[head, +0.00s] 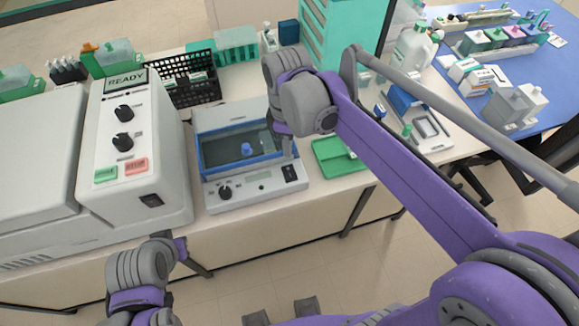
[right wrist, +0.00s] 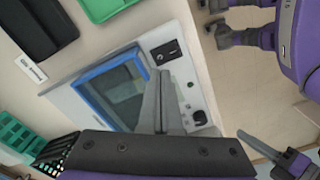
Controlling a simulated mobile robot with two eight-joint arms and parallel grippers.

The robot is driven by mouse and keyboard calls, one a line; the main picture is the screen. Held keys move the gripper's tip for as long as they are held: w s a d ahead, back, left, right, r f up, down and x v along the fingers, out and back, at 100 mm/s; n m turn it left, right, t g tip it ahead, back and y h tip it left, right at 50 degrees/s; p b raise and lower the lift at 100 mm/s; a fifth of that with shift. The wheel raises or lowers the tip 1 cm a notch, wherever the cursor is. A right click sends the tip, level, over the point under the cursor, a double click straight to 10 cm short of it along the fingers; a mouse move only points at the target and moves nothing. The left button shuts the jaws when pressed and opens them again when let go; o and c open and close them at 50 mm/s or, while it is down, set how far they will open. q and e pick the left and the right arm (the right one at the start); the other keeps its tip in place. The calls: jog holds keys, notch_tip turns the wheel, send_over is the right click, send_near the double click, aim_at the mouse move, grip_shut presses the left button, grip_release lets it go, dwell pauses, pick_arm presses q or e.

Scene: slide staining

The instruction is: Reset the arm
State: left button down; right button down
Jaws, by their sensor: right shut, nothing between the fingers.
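My right arm reaches in from the right in the head view. Its gripper (head: 285,143) hangs over the right part of a white device with a blue-framed window (head: 240,150), partly hidden by my own wrist. In the right wrist view the two fingers (right wrist: 158,100) lie together, shut and empty, above the device's front panel (right wrist: 190,100). I cannot tell if they touch it. My left arm (head: 140,270) is low at the left in the head view, in front of the bench edge. Its fingers cannot be made out.
A large white machine with a READY display (head: 125,81) stands left of the device. A green tray (head: 338,157) lies to its right. A black basket (head: 190,88) and teal racks (head: 236,45) stand behind. Open floor (head: 330,265) lies in front of the bench.

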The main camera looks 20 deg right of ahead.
jog(key=shift+r, duration=0.25)
dwell(0.3)
jog(key=s+d+f+m+t, duration=0.2)
jog(key=s+d+f+m, duration=0.1)
jog(key=s+m, duration=0.3)
jog(key=s+d+f+m+t, duration=0.3)
jog(key=s+f+m, duration=0.2)
jog(key=s+m, duration=0.1)
jog(key=shift+s+d+t, duration=0.3)
jog(key=shift+s+d, duration=0.05)
jog(key=shift+s, duration=0.25)
